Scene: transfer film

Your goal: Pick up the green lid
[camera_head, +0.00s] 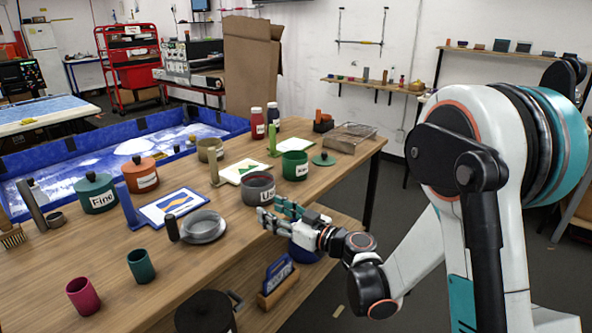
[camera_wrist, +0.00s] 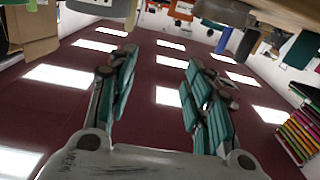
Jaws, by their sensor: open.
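The green lid (camera_head: 324,159) is a flat disc with a small knob, lying on the wooden table just right of the green pot (camera_head: 294,166). My gripper (camera_head: 273,212) is at the table's right-hand edge, beside the labelled grey pot (camera_head: 258,189) and nearer the camera than the lid. It points left and is well apart from the lid. In the wrist view my gripper (camera_wrist: 161,58) has its two teal fingers spread, with nothing between them. I cannot make out the lid for sure in the wrist view.
A wire-topped box (camera_head: 350,137) stands behind the lid. A white picture board (camera_head: 245,171) lies left of the green pot. A lower shelf with a blue-handled brush (camera_head: 277,275) lies below.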

